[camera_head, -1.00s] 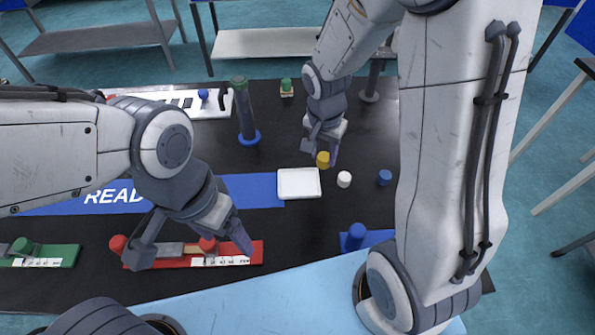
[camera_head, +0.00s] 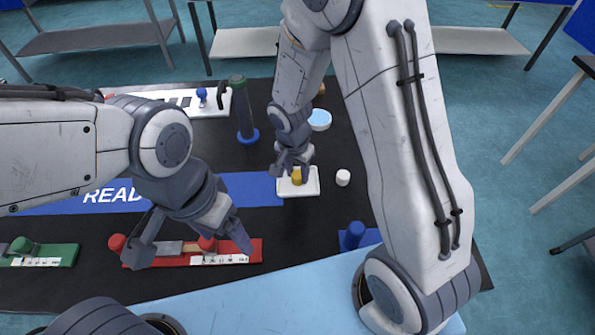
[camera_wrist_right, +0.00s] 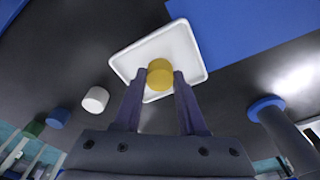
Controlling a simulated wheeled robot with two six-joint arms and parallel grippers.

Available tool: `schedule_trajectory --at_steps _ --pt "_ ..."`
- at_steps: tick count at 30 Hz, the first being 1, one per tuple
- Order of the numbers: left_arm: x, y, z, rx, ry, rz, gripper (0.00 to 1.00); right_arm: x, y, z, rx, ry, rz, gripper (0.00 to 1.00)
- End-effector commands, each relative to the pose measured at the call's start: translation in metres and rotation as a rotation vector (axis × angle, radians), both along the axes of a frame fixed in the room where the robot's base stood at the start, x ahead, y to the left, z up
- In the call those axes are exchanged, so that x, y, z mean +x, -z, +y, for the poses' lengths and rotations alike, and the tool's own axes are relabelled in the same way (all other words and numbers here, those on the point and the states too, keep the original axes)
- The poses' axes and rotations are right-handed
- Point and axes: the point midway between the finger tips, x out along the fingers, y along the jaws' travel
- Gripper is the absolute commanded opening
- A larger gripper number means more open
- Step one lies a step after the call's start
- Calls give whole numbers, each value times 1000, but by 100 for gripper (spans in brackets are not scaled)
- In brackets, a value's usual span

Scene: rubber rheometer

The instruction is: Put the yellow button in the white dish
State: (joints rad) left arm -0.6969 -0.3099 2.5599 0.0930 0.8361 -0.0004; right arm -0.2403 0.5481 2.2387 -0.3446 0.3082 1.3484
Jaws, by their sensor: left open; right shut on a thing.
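The yellow button (camera_head: 297,176) is between the fingers of my right gripper (camera_head: 294,168), which is shut on it. It is over the white dish (camera_head: 311,187), a shallow square tray on the black table. In the right wrist view the yellow button (camera_wrist_right: 160,73) shows between the fingertips of the right gripper (camera_wrist_right: 160,82), in front of the white dish (camera_wrist_right: 190,48). I cannot tell whether the button touches the dish floor. My left gripper (camera_head: 195,250) is open and empty above the red board (camera_head: 240,255) at the front left.
A white button (camera_head: 343,178) stands just right of the dish. A dark post with a blue base (camera_head: 247,137) stands behind it to the left. A blue peg (camera_head: 355,236) is at the front right, and a blue-topped round dish (camera_head: 319,120) is behind.

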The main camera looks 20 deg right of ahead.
Motion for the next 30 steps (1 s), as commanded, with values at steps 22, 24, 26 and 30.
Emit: schedule_trajectory --at_steps 22,24,26,30 --pt "0 -4 0 0 0 0 79 0 -20 1 0 2 -6 70" --pt "0 -6 0 0 0 0 79 -2 -34 3 1 0 -6 70" --pt "0 -7 0 0 0 0 79 -2 -48 4 1 0 -7 70" --pt "0 -9 0 0 0 0 79 -5 -78 7 1 -1 -7 70"
